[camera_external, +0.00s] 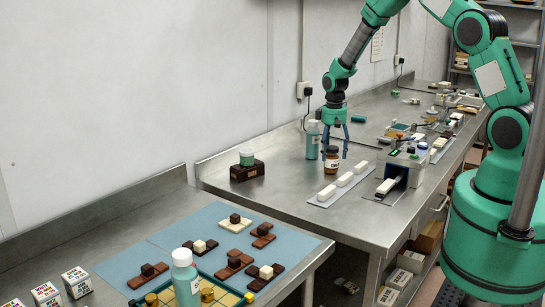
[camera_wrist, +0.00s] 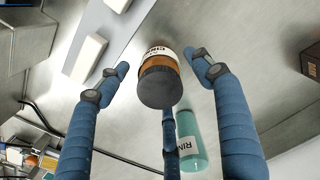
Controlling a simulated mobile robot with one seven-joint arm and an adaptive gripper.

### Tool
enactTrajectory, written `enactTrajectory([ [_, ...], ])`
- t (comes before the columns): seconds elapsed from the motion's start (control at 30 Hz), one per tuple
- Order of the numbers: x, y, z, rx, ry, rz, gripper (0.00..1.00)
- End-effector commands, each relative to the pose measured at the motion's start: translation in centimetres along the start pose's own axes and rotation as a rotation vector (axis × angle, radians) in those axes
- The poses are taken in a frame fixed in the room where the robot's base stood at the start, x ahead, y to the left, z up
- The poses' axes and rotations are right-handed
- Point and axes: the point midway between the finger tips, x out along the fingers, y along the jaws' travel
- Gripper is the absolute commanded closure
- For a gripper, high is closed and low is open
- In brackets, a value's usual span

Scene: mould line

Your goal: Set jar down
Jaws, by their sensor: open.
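The jar (camera_external: 332,161) is amber with a dark lid and a white label. It stands upright on the steel bench, left of the far end of a row of white blocks. My gripper (camera_external: 335,148) is over it, fingers pointing down. In the wrist view, the jar (camera_wrist: 160,78) shows lid-first between my spread blue fingers. Gaps show between the jar and the two side fingers. The third finger is partly hidden behind the jar's lid, so I cannot tell whether it touches.
A teal bottle (camera_external: 313,140) stands close to the left of the jar; it also shows in the wrist view (camera_wrist: 190,138). White blocks lie on a grey strip (camera_external: 318,204) in front. A dark block with a green-and-white jar (camera_external: 247,167) stands left. Bare bench lies between.

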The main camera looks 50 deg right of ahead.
Motion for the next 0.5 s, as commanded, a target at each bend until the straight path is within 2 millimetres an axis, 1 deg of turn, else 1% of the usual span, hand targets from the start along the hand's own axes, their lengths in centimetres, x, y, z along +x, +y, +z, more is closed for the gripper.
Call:
enactTrajectory([
  [0.1,-2.1,0.0,-0.1,0.000,0.003,0.001,0.34],
  [0.3,-5.3,0.0,-0.1,0.000,0.003,0.000,0.34],
  [0.5,-7.5,0.0,0.0,0.000,0.001,0.000,0.34],
])
